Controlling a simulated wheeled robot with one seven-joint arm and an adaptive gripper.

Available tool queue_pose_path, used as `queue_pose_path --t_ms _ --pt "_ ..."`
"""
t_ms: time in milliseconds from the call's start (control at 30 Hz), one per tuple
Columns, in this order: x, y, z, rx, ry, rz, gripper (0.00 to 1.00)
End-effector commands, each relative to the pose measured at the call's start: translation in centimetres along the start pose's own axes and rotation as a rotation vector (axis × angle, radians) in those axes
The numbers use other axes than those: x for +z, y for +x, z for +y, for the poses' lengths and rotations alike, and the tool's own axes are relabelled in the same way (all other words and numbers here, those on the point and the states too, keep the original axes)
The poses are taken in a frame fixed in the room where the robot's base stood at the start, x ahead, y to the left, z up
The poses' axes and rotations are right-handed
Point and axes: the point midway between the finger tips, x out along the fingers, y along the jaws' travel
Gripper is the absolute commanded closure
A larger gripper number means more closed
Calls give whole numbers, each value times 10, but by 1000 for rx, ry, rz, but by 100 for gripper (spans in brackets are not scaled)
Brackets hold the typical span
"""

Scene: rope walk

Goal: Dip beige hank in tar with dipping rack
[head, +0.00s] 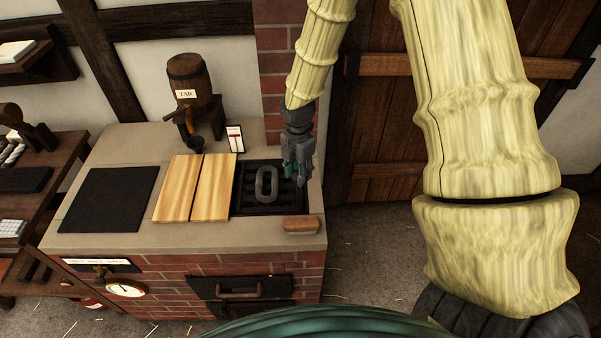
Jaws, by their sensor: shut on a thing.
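A black slotted rack (250,206), which looks like the dipping rack, sits in a dark square opening at the right of the counter top. A thick dark grey oval loop (267,183) lies on its bars. It has the shape of a hank, but I cannot tell if it is one. I see no beige hank. My gripper (298,178) points down at the rack's back right side, just right of the loop. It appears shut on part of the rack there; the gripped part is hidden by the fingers.
The brick-fronted counter (180,238) also holds two wooden boards (193,188), a black plate (108,200), a wooden block (300,225) and a small upright card (235,138). A TAR barrel (189,78) stands behind, above a dark cup (196,143). Shelves (40,175) stand left.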

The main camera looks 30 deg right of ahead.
Motion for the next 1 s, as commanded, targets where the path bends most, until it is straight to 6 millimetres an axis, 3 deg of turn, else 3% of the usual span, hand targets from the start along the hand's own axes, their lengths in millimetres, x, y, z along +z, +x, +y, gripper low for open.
queue_pose_path --t_ms 267,300,400,767,1000 --pt "2 -4 2 6 1 -4 100" --pt "2 -4 3 6 1 -4 62" --pt "2 -4 2 6 1 -3 43" --pt "1 -4 2 4 1 -2 42" --pt "1 -23 2 6 2 -2 42"
